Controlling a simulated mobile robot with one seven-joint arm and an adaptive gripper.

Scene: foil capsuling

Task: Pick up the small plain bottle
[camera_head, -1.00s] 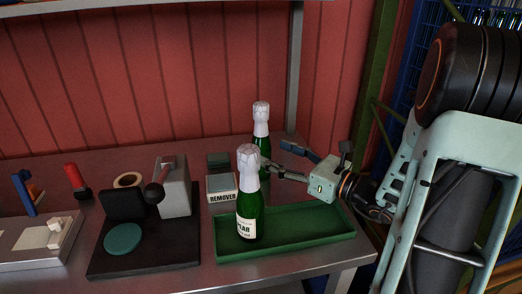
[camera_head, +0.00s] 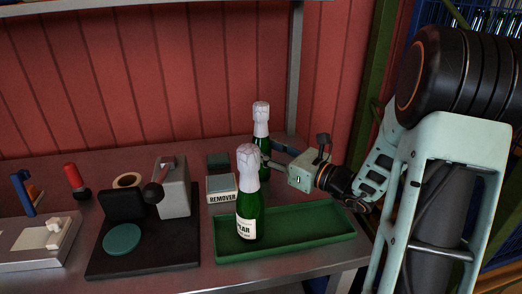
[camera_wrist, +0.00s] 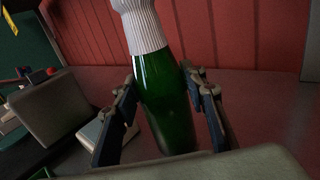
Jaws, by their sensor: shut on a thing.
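The plain bottle (camera_head: 261,144), green with a white foil top, stands upright at the back of the bench, behind a labelled bottle. Its lower part is hidden in the head view. My gripper (camera_head: 268,156) reaches it from the right and is shut on it. In the wrist view the plain bottle (camera_wrist: 165,100) stands between the two fingers of my gripper (camera_wrist: 162,82), with no label on the side I see. The labelled green bottle (camera_head: 248,208) stands in front, at the left end of the green tray, apart from my gripper.
The green tray (camera_head: 310,237) is otherwise empty. A REMOVER box (camera_head: 222,196) stands left of the bottles. A black-based press (camera_head: 174,190) with a teal disc (camera_head: 122,239) is further left. A red wall (camera_head: 210,80) closes the back.

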